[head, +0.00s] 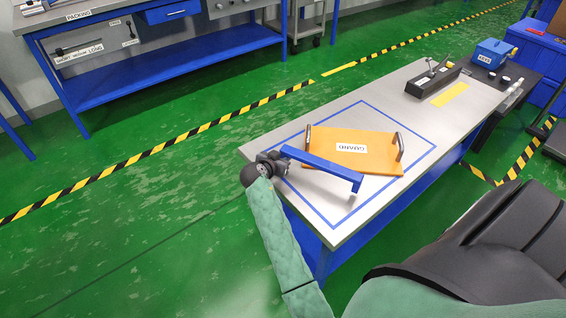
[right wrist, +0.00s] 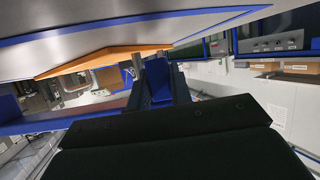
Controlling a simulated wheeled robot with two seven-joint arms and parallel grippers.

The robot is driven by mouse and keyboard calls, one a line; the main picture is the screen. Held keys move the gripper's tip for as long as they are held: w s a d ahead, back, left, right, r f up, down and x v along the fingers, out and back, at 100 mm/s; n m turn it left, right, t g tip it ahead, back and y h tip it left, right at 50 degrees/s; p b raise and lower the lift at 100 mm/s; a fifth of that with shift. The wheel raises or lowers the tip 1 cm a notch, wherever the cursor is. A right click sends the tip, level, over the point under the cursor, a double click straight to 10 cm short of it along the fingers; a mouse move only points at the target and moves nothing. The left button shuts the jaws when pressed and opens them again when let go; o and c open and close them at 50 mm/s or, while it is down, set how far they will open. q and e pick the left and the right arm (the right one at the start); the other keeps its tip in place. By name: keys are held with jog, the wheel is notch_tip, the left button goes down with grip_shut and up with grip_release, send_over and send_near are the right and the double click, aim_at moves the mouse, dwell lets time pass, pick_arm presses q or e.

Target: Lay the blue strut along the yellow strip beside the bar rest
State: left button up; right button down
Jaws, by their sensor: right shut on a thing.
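The blue strut (head: 322,166) is a long blue bar with a short downturned piece at its right end. My right gripper (head: 277,160) is shut on its left end, at the near left of the table. The strut crosses in front of the orange guard plate; I cannot tell how far above it. In the right wrist view a blue part of the strut (right wrist: 158,82) shows between the jaws. The yellow strip (head: 449,95) lies flat and bare at the far end of the table, beside the dark bar rest (head: 431,80). My left gripper is not in view.
The orange guard plate (head: 335,162) with two upright handles lies inside a blue outline on the grey table (head: 400,106). A blue box (head: 492,53) and small white-topped items stand beyond the strip. Bare table top lies between the outline and the strip.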

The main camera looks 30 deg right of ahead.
notch_tip(320, 180, down, 2)
jog(key=shift+f, duration=0.3)
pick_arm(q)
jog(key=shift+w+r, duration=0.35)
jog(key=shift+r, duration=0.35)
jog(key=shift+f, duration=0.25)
pick_arm(e)
jog(key=shift+f, duration=0.1)
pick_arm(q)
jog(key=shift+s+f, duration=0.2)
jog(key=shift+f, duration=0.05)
pick_arm(e)
jog(key=c, duration=1.3)
grip_release()
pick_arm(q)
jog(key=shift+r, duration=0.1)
pick_arm(e)
jog(key=shift+o, duration=0.2)
